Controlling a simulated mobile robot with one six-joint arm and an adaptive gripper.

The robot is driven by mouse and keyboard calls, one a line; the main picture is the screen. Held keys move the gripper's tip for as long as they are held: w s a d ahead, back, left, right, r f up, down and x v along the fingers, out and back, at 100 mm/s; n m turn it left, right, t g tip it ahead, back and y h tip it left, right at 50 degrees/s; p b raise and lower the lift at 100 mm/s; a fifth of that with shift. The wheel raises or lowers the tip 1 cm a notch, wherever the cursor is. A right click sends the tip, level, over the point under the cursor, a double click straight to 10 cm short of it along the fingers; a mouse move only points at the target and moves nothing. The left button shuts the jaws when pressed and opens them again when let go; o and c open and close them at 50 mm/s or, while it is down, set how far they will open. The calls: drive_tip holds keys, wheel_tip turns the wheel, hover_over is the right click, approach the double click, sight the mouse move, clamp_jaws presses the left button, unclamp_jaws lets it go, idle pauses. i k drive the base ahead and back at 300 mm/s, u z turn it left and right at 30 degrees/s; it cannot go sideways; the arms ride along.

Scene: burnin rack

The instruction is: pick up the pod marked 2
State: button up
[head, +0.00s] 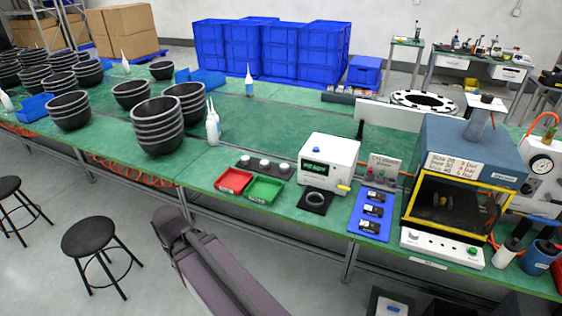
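I cannot read a 2 on anything, so I cannot tell which thing is the marked pod. A blue board (370,231) on the green bench holds three small black units with pale labels: a far one (375,196), a middle one (373,210) and a near one (369,225). A dark strip (254,163) to the left carries three round pale-topped pieces: a left one (243,158), a middle one (264,163) and a right one (285,168). Part of my arm shows low in the picture, left of centre, but my gripper is not visible.
A white tester with a green display (329,160) stands between strip and board. Red (233,180) and green (263,190) trays sit at the front. A blue-topped machine with a yellow-framed window (470,155) stands right. Stacked black bowls (158,126) and bottles (213,128) stand left. A stool (89,236) stands in front.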

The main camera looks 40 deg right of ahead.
sight(283, 167)
drive_tip(key=z, duration=1.1)
drive_tip(key=k, duration=0.95)
drive_tip(key=u, duration=0.05)
drive_tip(key=i, duration=0.9)
